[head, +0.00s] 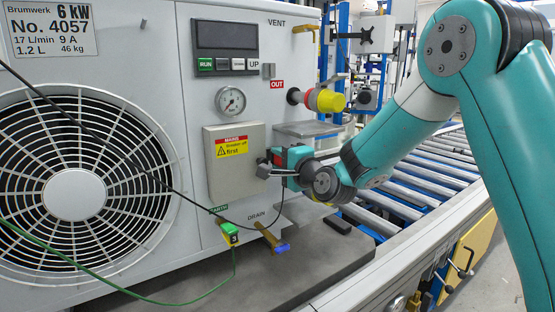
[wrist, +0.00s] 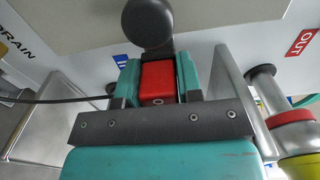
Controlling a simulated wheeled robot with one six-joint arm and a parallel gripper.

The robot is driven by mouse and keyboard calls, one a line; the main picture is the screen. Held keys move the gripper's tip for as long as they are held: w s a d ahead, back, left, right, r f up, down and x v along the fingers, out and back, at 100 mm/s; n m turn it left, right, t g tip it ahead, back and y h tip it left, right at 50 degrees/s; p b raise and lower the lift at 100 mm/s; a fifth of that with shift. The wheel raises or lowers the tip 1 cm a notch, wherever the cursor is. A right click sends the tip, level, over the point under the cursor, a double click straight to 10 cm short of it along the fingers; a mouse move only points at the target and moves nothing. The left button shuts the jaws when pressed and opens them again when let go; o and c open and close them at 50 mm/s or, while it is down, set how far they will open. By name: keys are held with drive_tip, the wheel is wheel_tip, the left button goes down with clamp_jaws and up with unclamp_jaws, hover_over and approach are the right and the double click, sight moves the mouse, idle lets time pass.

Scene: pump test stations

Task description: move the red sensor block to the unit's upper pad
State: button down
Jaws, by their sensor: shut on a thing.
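My gripper (head: 284,162) is shut on the red sensor block (wrist: 157,82), which sits between its two teal fingers in the wrist view. In the head view only a little red of the block shows at the gripper, in front of the unit (head: 250,75) and beside the mains box (head: 238,165). A grey metal shelf on the unit's right side (head: 308,128), seemingly the upper pad, lies just above and right of my gripper. It seems to show nearly edge-on in the wrist view (wrist: 238,85). The block is apart from it.
A dark round knob (wrist: 147,24) is close ahead of the fingers. The red and yellow OUT valve (head: 325,100) juts out above the shelf. A black cable (head: 110,140) crosses the unit's front towards my gripper. A lower metal ledge (head: 305,212) is below, with rollers (head: 440,165) at right.

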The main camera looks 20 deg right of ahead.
drive_tip(key=shift+b+v, duration=1.15)
drive_tip(key=shift+v, duration=1.05)
drive_tip(key=shift+f, duration=0.1)
